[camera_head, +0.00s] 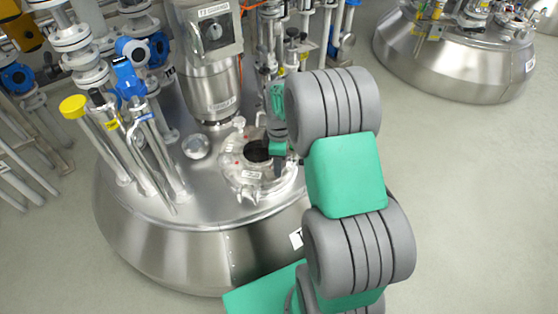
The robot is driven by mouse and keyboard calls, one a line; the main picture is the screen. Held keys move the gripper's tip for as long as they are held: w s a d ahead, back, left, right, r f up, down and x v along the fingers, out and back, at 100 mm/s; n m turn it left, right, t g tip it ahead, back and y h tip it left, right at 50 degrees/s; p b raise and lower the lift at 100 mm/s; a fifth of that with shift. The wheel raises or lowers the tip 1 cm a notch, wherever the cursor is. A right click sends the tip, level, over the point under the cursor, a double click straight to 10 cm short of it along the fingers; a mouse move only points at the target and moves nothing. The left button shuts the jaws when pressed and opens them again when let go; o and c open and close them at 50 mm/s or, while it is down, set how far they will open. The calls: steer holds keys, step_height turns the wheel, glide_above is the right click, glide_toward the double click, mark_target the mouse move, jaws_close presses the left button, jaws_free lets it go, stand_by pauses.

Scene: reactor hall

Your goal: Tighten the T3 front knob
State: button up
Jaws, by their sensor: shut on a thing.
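The steel tank (225,245) fills the middle left of the view, and its label at the front right is partly hidden by my arm. One fitting (249,198) shows at the near edge.
A motor column (212,85) stands behind the manway. A glass dome (196,146) and pipes with a yellow cap (73,105) and blue valves (128,82) stand left. Another tank (455,70) is at the back right. The floor at right is clear.

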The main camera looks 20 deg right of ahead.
steer(key=shift+w+r, duration=0.1)
steer(key=shift+r, duration=0.05)
steer(key=o, duration=1.4)
step_height(320, 180, up, 8)
steer(key=shift+f+p, duration=0.15)
steer(key=shift+p, duration=0.7)
